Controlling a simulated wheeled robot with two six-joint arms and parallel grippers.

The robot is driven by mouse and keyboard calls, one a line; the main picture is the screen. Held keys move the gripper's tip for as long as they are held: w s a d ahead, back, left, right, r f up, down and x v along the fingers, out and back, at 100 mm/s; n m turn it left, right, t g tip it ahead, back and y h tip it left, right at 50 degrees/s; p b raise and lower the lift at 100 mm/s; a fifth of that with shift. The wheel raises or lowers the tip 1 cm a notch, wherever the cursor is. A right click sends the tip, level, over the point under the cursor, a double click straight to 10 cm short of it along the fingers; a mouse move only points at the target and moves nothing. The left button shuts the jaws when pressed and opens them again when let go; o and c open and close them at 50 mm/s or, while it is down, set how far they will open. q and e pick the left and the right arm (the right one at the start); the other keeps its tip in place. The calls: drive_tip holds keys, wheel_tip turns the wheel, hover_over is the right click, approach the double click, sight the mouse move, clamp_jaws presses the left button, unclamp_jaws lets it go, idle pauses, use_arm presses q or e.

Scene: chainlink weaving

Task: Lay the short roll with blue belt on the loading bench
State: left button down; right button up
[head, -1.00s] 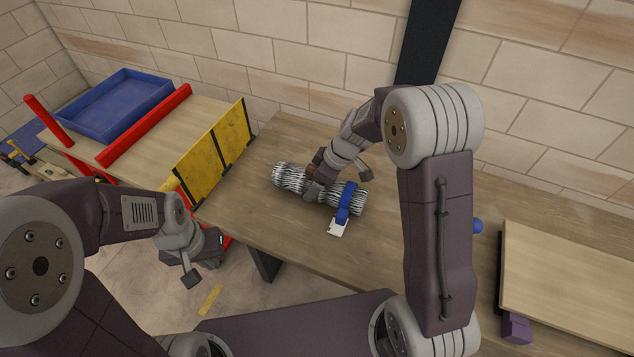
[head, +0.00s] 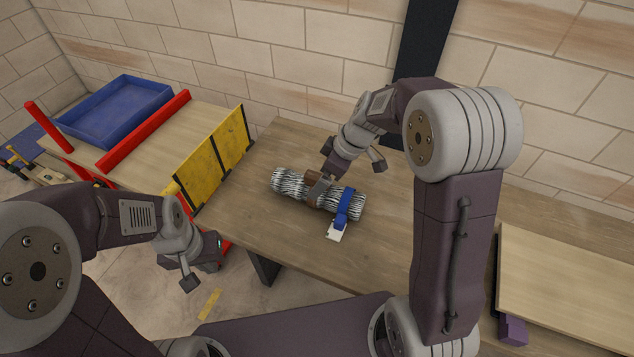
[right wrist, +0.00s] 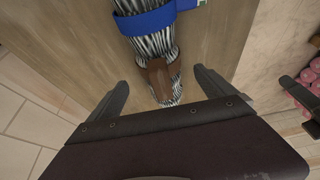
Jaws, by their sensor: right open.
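The short roll (head: 290,183) of black-and-white wire mesh lies on a wooden bench (head: 262,228). A brown band (head: 318,190) wraps its middle. A blue belt (head: 345,205) with a white tag (head: 337,231) wraps it near its right end. My right gripper (head: 354,170) is open and empty, just above and behind the roll. In the right wrist view, the roll (right wrist: 154,45) and its blue belt (right wrist: 150,20) lie beyond the spread fingers (right wrist: 160,84). My left gripper (head: 203,266) appears open and empty, off the bench's front edge.
A yellow panel (head: 215,155) stands at the bench's left end. Beyond it is a table with red rails (head: 145,130) and a blue tray (head: 115,108). A pale board (head: 565,285) lies at the right. The bench behind the roll is clear.

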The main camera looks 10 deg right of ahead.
drive_tip(key=v, duration=0.5)
drive_tip(key=shift+r, duration=0.1)
